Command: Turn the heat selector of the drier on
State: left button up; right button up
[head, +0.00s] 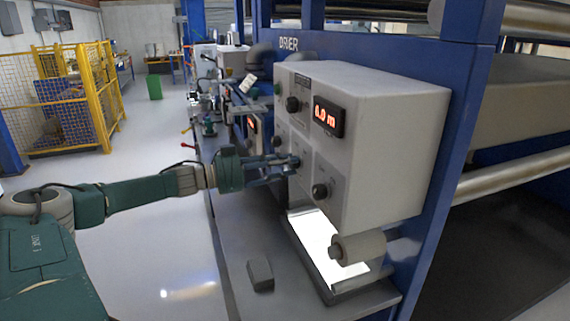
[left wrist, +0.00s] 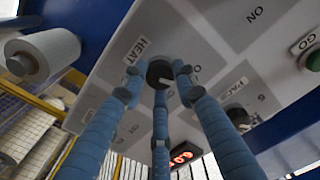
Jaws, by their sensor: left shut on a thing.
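The drier's control box (head: 385,120) is a light grey housing on a blue frame marked DRIER. The heat selector (left wrist: 157,72) is a round black knob beside the label HEAT in the left wrist view. A white mark shows on it, but I cannot tell which position it points to. My left gripper (head: 284,166) reaches the front panel from the left, and its blue fingers are closed around the knob. In the head view the fingers largely hide the knob. My right gripper is not in view.
Other black knobs (head: 320,191) (head: 293,104) sit on the panel near a red display (head: 328,116). A pale roller (head: 358,247) juts out below, by a lit white panel (head: 316,240). A dark grey block (head: 260,274) lies on the ledge.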

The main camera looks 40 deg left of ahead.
pick_arm(q)
jog(key=shift+m+p, duration=1.9)
jog(key=shift+m, duration=3)
jog(key=o, duration=1.1)
jog(key=shift+o, duration=0.2)
